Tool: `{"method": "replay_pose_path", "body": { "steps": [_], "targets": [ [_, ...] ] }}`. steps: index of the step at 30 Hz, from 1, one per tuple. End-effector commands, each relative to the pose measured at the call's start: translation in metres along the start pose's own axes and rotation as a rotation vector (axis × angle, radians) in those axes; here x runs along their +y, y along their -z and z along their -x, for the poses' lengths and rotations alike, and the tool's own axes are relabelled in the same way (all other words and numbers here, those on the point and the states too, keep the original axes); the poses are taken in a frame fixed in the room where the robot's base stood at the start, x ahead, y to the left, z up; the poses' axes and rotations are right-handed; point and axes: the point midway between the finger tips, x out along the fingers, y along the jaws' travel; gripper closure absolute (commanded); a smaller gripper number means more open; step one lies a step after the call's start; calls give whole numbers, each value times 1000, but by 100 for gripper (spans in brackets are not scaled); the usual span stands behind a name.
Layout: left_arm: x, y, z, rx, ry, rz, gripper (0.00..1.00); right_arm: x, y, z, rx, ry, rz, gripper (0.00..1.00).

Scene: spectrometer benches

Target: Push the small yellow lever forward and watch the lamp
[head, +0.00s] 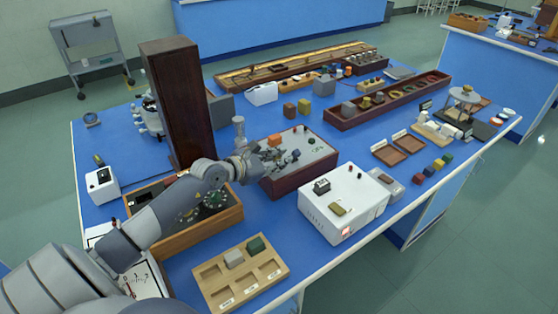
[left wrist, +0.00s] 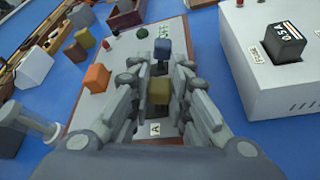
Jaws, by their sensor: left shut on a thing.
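The small yellow lever (left wrist: 159,91) stands on the grey-topped panel box (head: 318,148), beside a label marked A. My left gripper (head: 277,160) is over this panel, and in the left wrist view its fingers (left wrist: 158,100) are closed around the yellow lever. In the head view the fingers hide the lever. A dark blue lever (left wrist: 161,49) stands just beyond the yellow one. An orange block (left wrist: 96,77) sits on the panel to the left. Small red (left wrist: 115,33) and green (left wrist: 140,33) parts are at the panel's far end; I cannot tell which is the lamp.
A white box (head: 366,212) with a black fuse block (head: 321,186) stands close to the right. A tall dark brown block (head: 180,100) stands behind my left arm. A wooden tray (head: 213,289) lies in front. Bare blue tabletop shows beyond the panel.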

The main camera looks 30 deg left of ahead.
Motion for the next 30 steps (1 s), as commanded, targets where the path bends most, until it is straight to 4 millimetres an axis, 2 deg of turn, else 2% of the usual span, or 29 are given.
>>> {"method": "replay_pose_path", "body": {
  "steps": [8, 21, 30],
  "targets": [
    [10, 3, -1, 1, 66, 161, 100, 0, -1, -13, 0, 0, 0, 60],
    [28, 11, -4, 0, 210, 512, 100, 2, -5, -48, -1, -3, 2, 60],
    [36, 15, -6, 0, 278, 675, 100, 2, -7, -64, -2, -4, 2, 60]
  ]
}}
